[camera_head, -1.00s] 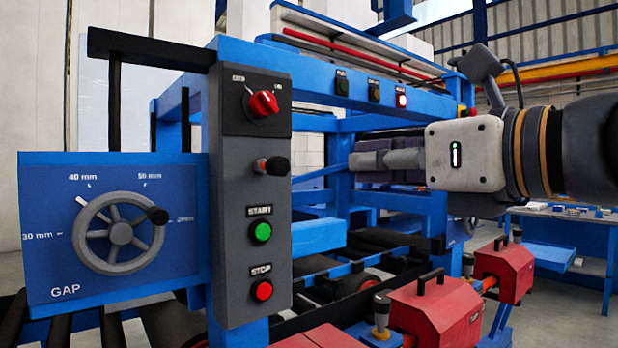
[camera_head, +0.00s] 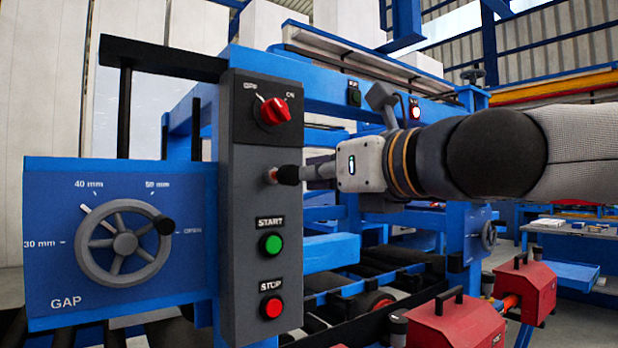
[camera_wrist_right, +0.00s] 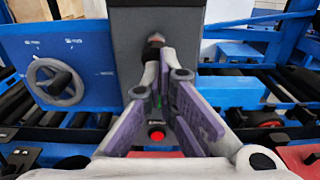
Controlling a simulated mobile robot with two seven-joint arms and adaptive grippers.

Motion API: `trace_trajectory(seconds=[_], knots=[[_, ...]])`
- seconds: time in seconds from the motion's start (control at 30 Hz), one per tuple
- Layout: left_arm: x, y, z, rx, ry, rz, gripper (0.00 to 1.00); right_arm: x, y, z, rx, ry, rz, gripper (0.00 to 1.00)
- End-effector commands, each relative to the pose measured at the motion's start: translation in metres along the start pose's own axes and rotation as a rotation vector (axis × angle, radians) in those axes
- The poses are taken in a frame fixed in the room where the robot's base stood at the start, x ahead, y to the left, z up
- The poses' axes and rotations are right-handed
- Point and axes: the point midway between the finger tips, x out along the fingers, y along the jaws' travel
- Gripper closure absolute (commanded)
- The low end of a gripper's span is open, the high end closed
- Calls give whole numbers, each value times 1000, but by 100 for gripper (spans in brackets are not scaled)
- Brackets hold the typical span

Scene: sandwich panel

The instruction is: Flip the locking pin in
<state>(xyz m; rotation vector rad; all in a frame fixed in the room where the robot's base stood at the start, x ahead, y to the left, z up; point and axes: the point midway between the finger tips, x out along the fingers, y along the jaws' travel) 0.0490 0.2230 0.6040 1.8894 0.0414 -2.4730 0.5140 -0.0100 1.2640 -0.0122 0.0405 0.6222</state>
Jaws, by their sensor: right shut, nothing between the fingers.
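The locking pin (camera_head: 287,175) is a short pin with a black knob. It sticks out of the dark grey control panel (camera_head: 245,215), between the red selector switch and the green START button. In the right wrist view the pin's black knob (camera_wrist_right: 156,42) is just beyond my fingertips. My right gripper (camera_head: 306,173) comes in from the right, with its tips at or very close to the knob; I cannot tell whether they touch. Its fingers (camera_wrist_right: 161,62) are shut with nothing between them. My left gripper is not in view.
A handwheel (camera_head: 123,243) on the blue GAP plate (camera_head: 50,200) is left of the panel. The START button (camera_head: 271,243) and STOP button (camera_head: 271,307) are below the pin. Rollers and red clamp boxes (camera_head: 457,320) lie lower right. A blue frame stands behind.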

Motion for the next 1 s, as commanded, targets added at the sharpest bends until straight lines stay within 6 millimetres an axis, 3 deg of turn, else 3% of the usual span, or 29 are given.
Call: trace_trajectory(seconds=[0.2, 0.53, 0.8, 1.0], knots=[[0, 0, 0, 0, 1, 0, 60, 17, 0, 1, 0, -1, -1, 100], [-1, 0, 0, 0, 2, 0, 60, 19, 0, 1, -1, -1, 0, 100], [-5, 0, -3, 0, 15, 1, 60, 48, 1, 3, -1, -2, -1, 100], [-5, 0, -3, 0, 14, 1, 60, 49, 0, 2, -1, -1, -1, 100]])
